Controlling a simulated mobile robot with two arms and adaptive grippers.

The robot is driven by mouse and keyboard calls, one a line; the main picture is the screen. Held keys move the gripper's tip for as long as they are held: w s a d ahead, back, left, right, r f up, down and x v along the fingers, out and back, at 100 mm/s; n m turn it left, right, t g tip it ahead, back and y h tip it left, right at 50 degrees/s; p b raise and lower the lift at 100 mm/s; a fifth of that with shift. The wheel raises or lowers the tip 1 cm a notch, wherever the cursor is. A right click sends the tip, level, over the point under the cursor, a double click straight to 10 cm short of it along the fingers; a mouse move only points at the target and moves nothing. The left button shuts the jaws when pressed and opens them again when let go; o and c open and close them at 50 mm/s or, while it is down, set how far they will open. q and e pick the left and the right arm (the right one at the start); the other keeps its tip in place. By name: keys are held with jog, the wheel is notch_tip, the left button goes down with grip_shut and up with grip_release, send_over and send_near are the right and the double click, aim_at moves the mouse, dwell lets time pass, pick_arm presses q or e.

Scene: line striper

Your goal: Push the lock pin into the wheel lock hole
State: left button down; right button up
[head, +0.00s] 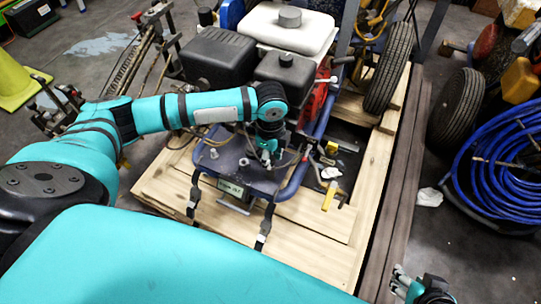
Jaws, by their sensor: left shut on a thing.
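The line striper (285,70) stands on a wooden pallet (320,265), with a black engine block, a white tank and a blue frame. Its wheel (390,68) is at the upper right of the machine. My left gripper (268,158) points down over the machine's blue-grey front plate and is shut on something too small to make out. I cannot pick out the lock pin or the wheel lock hole for certain. My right gripper (403,283) is at the lower right edge, apart from the machine, with fingers that look spread and empty.
A coiled blue hose (510,170) and another tire (457,108) lie to the right. A yellow-handled tool (329,195) lies by the pallet opening. A yellow-green cone (14,82) stands at the far left. Bare floor shows at the lower right.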

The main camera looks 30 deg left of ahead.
pick_arm(q)
jog(key=shift+r+p, duration=0.25)
jog(key=shift+p, duration=0.25)
pick_arm(e)
jog(key=shift+s+d+f+g+h, duration=0.1)
jog(key=shift+s+d+f+g, duration=0.1)
jog(key=shift+s+g, duration=0.4)
jog(key=shift+s+d+f+g+h, duration=0.1)
jog(key=shift+s+d+g, duration=0.15)
jog(key=shift+s, duration=0.65)
jog(key=shift+s+d+f+g+h, duration=0.1)
jog(key=shift+s+d+g, duration=0.2)
jog(key=shift+s, duration=0.45)
jog(key=shift+a, duration=0.1)
